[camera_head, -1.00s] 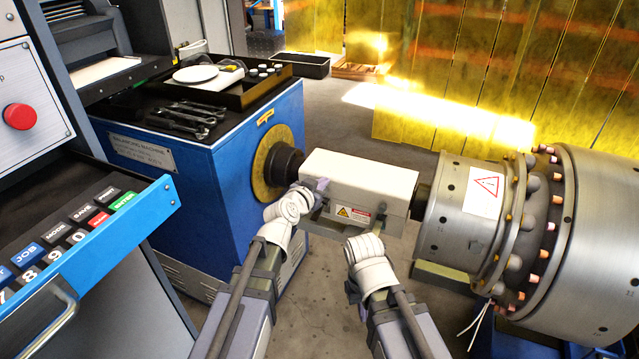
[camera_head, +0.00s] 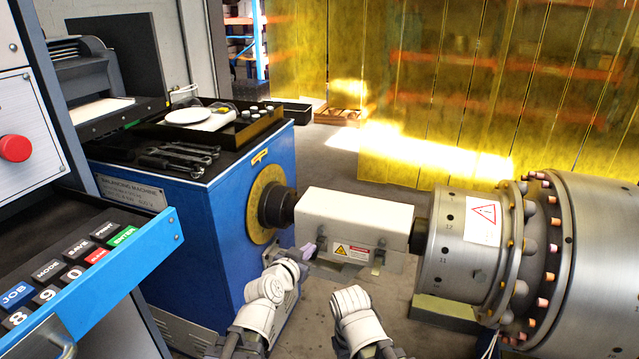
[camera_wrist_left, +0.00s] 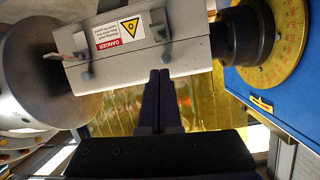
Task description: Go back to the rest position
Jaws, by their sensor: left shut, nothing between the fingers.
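My left gripper (camera_head: 305,252) is just in front of the lower machine-side corner of the white cover (camera_head: 356,217). In the left wrist view its dark fingers (camera_wrist_left: 160,95) are together and empty, below the cover's edge in the picture. I cannot tell whether they touch the cover. My right arm's white wrist (camera_head: 354,312) is in front of the cover and apart from it; its fingers are hidden. The cover sits between the balancing machine (camera_head: 190,215) and the metal rotor (camera_head: 465,245).
A control panel with coloured keys (camera_head: 65,270) and a blue edge (camera_head: 125,255) stand close on the left. Wrenches (camera_head: 180,155) and a tray (camera_head: 240,130) lie on the machine. Bare floor shows below the cover.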

